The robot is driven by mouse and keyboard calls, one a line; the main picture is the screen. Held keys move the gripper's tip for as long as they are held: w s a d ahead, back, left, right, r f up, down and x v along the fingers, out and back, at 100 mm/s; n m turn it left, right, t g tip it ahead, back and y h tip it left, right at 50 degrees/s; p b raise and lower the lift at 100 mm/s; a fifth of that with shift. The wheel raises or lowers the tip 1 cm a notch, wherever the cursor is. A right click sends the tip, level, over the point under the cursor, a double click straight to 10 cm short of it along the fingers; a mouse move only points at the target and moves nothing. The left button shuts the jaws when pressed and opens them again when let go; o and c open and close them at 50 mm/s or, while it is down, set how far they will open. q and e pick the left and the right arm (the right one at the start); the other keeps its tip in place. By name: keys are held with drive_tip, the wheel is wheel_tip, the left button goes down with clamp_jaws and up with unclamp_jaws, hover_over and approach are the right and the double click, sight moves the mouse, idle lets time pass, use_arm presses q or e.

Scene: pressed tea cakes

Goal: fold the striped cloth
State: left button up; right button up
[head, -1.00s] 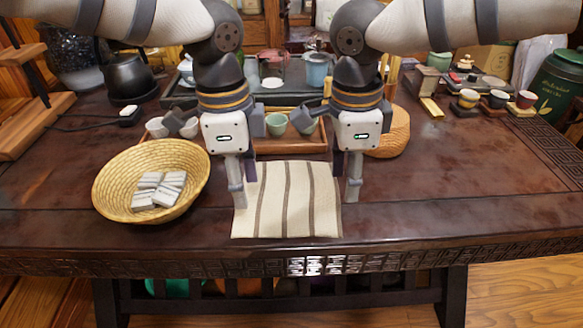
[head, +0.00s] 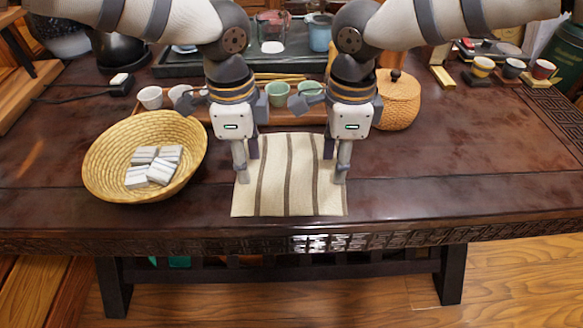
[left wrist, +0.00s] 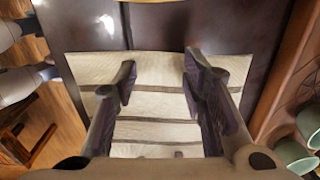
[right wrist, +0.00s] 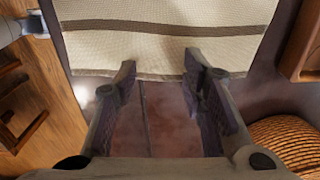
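The striped cloth (head: 287,195), cream with dark stripes, lies flat and spread out near the front edge of the table. My left gripper (head: 246,168) is over the cloth's left side, pointing down. In the left wrist view its fingers (left wrist: 158,75) are apart, with only cloth below between them. My right gripper (head: 337,168) is at the cloth's right edge. In the right wrist view its fingers (right wrist: 160,80) are apart near the cloth edge (right wrist: 150,45), with bare table between them. Neither gripper visibly touches the cloth.
A woven basket (head: 105,160) with several wrapped bars stands left of the cloth. A wooden tray (head: 285,118) with small cups lies behind the grippers. A lidded woven jar (head: 397,105) stands behind right. The table right of the cloth (head: 460,170) is clear.

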use_arm(q)
drive_tip(key=shift+f, duration=0.55)
use_arm(e)
drive_tip(key=shift+f, duration=0.55)
use_arm(q)
drive_tip(key=shift+s+r, duration=0.1)
drive_tip(key=shift+r, duration=0.15)
drive_tip(key=shift+c, duration=1.1)
use_arm(e)
drive_tip(key=shift+s+r, duration=0.1)
drive_tip(key=shift+r, duration=0.15)
drive_tip(key=shift+c, duration=1.1)
use_arm(q)
drive_tip(key=shift+c, duration=1.2)
use_arm(e)
drive_tip(key=shift+c, duration=1.2)
use_arm(q)
drive_tip(key=shift+f, duration=0.15)
drive_tip(key=c, duration=0.4)
use_arm(e)
drive_tip(key=shift+f, duration=0.15)
drive_tip(key=c, duration=0.4)
use_arm(q)
drive_tip(key=shift+f, duration=0.1)
clamp_jaws()
use_arm(e)
drive_tip(key=shift+f, duration=0.1)
clamp_jaws()
